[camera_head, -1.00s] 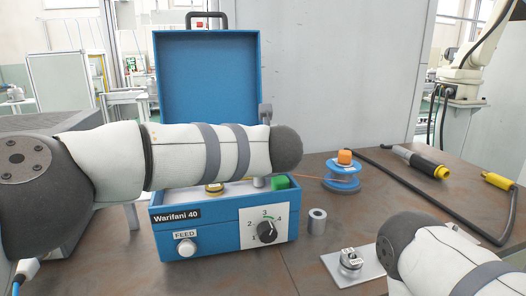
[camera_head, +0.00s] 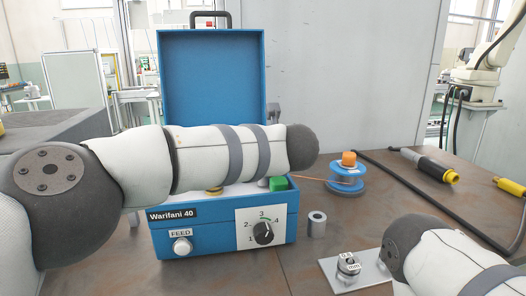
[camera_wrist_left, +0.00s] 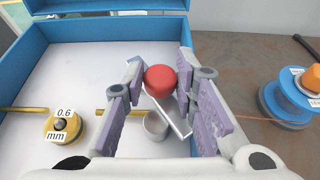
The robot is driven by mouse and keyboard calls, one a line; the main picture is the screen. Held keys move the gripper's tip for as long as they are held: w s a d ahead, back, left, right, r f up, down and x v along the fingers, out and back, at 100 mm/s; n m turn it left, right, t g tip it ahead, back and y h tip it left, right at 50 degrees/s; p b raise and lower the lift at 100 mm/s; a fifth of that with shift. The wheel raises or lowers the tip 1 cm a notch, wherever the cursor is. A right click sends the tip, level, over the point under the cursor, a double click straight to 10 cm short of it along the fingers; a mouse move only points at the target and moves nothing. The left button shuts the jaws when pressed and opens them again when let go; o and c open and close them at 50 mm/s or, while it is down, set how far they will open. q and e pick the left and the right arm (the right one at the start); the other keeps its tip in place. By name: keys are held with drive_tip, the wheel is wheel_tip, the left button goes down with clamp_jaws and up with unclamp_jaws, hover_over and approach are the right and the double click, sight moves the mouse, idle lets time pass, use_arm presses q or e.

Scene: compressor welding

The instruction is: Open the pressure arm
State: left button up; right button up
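The blue wire feeder box (camera_head: 208,232), marked "Warifani 40", stands on the table with its lid up. In the left wrist view, a round red knob (camera_wrist_left: 160,78) on a thin, slanting light-grey arm (camera_wrist_left: 174,116) is inside the box; I take this as the pressure arm. My left gripper (camera_wrist_left: 160,68) is open, one finger on each side of the red knob, with narrow gaps; I cannot tell if either touches. In the head view my left arm hides this gripper and most of the box's inside. My right gripper is out of view; only its arm shows.
A yellow roller (camera_wrist_left: 61,127) labelled "0.6 mm" is in the box. To the right are a grey metal cylinder (camera_head: 317,224), a small plate with a roller (camera_head: 348,265), a blue wire spool (camera_head: 346,178) and a torch (camera_head: 430,167) with its cable.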

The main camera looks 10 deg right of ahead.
use_arm(q)
drive_tip(key=o, duration=0.3)
drive_tip(key=shift+o, duration=0.2)
drive_tip(key=v, duration=1.2)
drive_tip(key=shift+f, duration=0.1)
